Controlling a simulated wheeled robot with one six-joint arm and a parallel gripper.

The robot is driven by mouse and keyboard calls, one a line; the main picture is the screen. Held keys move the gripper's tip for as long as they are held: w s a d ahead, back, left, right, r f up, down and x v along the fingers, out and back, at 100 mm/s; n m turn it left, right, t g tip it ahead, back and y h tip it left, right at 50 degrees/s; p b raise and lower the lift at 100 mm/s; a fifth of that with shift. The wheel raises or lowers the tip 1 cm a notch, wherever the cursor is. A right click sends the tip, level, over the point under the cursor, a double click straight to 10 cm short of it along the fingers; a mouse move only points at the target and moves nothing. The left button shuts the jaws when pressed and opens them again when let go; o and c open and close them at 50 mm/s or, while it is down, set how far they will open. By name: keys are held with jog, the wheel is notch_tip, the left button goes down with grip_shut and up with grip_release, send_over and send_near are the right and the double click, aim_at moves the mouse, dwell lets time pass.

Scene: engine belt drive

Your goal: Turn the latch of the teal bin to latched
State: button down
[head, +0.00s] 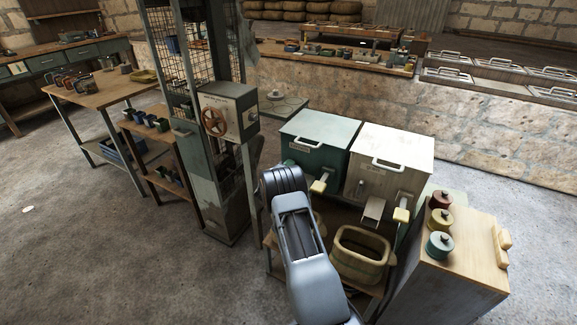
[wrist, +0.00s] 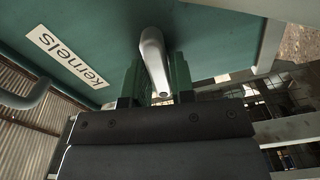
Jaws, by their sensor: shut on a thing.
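The teal bin (head: 318,135) stands on the bench in the middle of the head view, beside a cream bin. Its front fills much of the wrist view (wrist: 100,25), with a white label reading "kernels" (wrist: 66,57). The latch is a pale grey metal lever (wrist: 153,52) on that front, pointing toward the wrist camera. My gripper (wrist: 156,82) is shut on the lever, with one green finger on each side of it. In the head view my wrist (head: 283,180) is at the teal bin's left front, and hides the fingers and the latch.
A yellow-knobbed lever (head: 318,187) sticks out of the teal bin's front, right of my wrist. The cream bin (head: 392,155) stands to the right. A basket (head: 362,255) sits below, and a metal post with a red handwheel (head: 214,121) stands left.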

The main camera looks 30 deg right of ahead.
jog(key=shift+s+d+n, duration=0.1)
jog(key=shift+d+n, duration=0.05)
jog(key=shift+n, duration=0.85)
jog(key=c, duration=1.2)
grip_release()
jog(key=shift+d, duration=0.1)
jog(key=shift+o, duration=0.7)
jog(key=shift+a, duration=0.2)
jog(key=p+v, duration=0.1)
jog(key=v, duration=1.2)
jog(key=shift+a+p, duration=0.35)
